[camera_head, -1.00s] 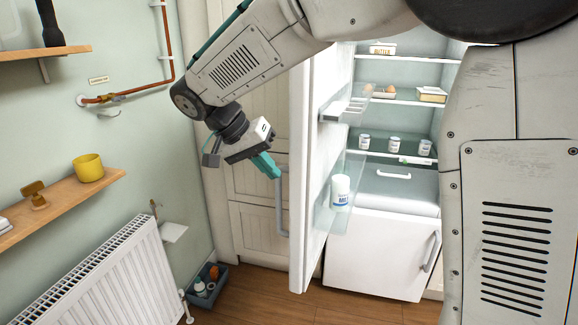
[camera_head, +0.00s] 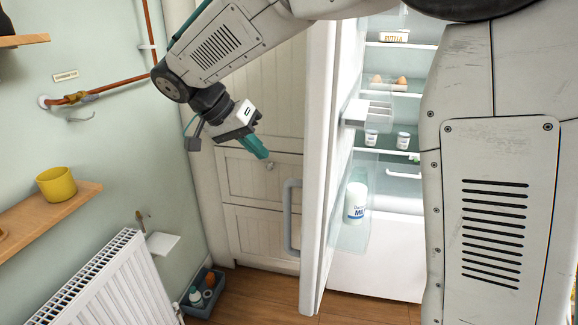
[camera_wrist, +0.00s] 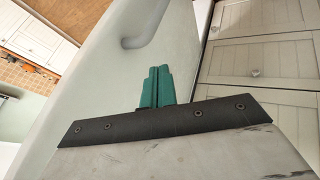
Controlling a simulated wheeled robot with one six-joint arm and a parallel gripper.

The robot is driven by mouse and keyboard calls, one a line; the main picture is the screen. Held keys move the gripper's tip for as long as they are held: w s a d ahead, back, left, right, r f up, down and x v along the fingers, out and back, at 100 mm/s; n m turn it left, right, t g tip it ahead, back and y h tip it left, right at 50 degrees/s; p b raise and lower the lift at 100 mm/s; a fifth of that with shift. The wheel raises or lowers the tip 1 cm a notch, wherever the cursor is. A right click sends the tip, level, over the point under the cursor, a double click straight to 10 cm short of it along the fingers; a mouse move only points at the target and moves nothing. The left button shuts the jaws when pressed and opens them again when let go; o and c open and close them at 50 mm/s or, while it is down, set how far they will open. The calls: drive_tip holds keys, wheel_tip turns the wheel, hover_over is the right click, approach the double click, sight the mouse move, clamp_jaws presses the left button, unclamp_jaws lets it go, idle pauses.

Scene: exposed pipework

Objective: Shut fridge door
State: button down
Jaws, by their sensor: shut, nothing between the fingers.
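The white fridge door (camera_head: 318,170) stands open, seen nearly edge-on in the head view, with a grey vertical handle (camera_head: 291,215) on its outer left side. Its inner shelves face right and hold a milk bottle (camera_head: 356,201). The open fridge (camera_head: 392,185) is to the right of the door, partly hidden by my arm. My gripper (camera_head: 256,147) is shut and empty, on the outer side of the door, above and left of the handle. In the wrist view, the teal fingers (camera_wrist: 157,86) show against the door's outer face (camera_wrist: 100,85), with the handle (camera_wrist: 147,28) beyond; contact cannot be told.
White cabinet drawers (camera_head: 262,205) stand behind the gripper. A radiator (camera_head: 110,285), a wooden shelf with a yellow cup (camera_head: 57,184) and a copper pipe (camera_head: 75,98) line the left wall. A bin of bottles (camera_head: 204,292) sits on the floor. Wooden floor shows below the door.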

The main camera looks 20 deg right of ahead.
drive_tip(key=s+d+f, duration=0.2)
drive_tip(key=d+f, duration=0.6)
drive_tip(key=d, duration=0.1)
drive_tip(key=shift+s, duration=0.15)
drive_tip(key=shift+s+d, duration=0.1)
drive_tip(key=shift+d, duration=0.05)
